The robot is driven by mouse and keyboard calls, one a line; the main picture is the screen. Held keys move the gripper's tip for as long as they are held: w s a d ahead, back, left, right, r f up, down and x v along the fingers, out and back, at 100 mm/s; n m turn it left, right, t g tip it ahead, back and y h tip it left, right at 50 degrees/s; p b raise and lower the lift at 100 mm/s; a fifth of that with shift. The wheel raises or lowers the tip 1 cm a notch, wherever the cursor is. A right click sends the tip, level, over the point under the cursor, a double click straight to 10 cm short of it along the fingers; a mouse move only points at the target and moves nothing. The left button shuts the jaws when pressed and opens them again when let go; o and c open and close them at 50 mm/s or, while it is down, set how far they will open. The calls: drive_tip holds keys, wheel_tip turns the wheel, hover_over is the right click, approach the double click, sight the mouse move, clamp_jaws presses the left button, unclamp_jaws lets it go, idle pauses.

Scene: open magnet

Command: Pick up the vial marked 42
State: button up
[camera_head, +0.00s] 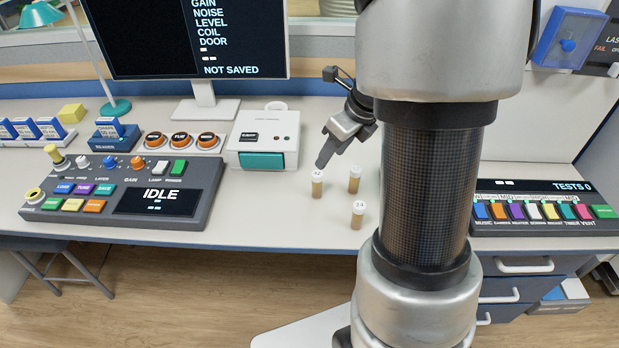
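Three small amber vials with white caps stand upright on the pale desk. One is at the left (317,188), one at the back right (354,182) and one at the front right (358,218). The front right cap has a mark that looks like 24. The marks on the other two caps are too small to read, so I cannot tell which vial is 42. My gripper (322,161) points down just above the left vial and partly overlaps its cap in the picture. It shows side-on, so its opening is hidden. I cannot tell whether it touches the vial.
A control console (120,196) with an IDLE display lies at the left. A white box with a green front (263,145) stands behind the vials, left of my gripper. A panel with coloured keys (543,212) is at the right. The desk's front edge runs close to the front right vial.

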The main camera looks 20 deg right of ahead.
sight(319, 175)
drive_tip(key=b+x, duration=0.2)
drive_tip(key=x, duration=0.4)
drive_tip(key=shift+f, duration=0.2)
drive_tip(key=b+x, duration=0.2)
drive_tip(key=x, duration=0.3)
drive_tip(key=shift+f+b, duration=0.1)
drive_tip(key=shift+b, duration=0.2)
clamp_jaws()
